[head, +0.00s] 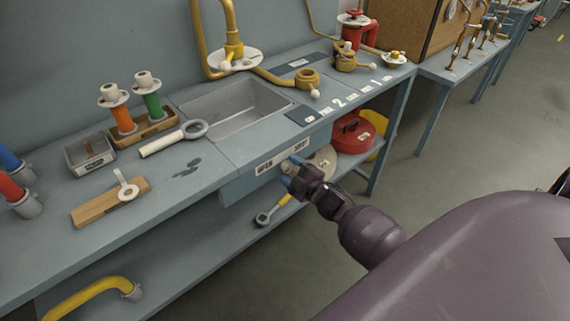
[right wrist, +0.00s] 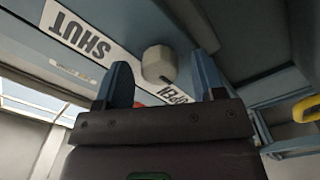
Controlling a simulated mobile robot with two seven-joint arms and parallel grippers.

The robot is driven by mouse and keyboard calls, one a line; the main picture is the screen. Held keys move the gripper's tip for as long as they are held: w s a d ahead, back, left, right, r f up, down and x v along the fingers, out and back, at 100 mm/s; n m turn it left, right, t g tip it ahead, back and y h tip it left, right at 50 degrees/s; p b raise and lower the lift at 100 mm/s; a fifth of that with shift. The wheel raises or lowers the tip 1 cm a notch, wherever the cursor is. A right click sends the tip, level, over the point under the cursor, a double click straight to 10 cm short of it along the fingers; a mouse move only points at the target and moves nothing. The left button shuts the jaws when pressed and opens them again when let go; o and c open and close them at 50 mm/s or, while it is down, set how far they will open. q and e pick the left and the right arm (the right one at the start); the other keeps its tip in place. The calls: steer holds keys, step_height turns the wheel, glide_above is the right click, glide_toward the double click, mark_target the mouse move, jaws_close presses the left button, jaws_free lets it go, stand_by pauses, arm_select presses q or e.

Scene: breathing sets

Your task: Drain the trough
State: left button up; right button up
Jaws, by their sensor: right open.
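The trough (head: 232,110) is a grey rectangular basin sunk in the bench top; I cannot tell how much liquid it holds. On the bench's front panel are an OPEN label (head: 264,168) and a SHUT label (head: 299,147). Between these labels, the right wrist view shows a pale faceted knob (right wrist: 158,63). My right gripper (head: 288,175) is at the front panel, open, with its blue fingers (right wrist: 163,82) either side of the knob in that view. I cannot tell whether they touch it. In the head view the gripper partly hides the knob. My left gripper is not in view.
A yellow swan-neck pipe (head: 232,50) rises behind the trough. A ring-ended tool (head: 194,129) lies left of it. A wooden rack (head: 145,131) holds orange and green cylinders. Floor in front is clear.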

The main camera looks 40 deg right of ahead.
steer(key=s, duration=0.7)
steer(key=shift+s+d+p, duration=0.15)
steer(key=shift+d+p, duration=0.15)
steer(key=s+a+f+m+g, duration=0.2)
steer(key=s+a+m, duration=0.3)
steer(key=s, duration=0.5)
steer(key=s+a+f+m+g+h+p, duration=0.1)
steer(key=s+a+m+g, duration=0.4)
steer(key=s, duration=0.5)
steer(key=shift+s+a+f+m+h, duration=0.3)
steer(key=shift+a+f+m, duration=0.05)
steer(key=shift+a+m, duration=0.3)
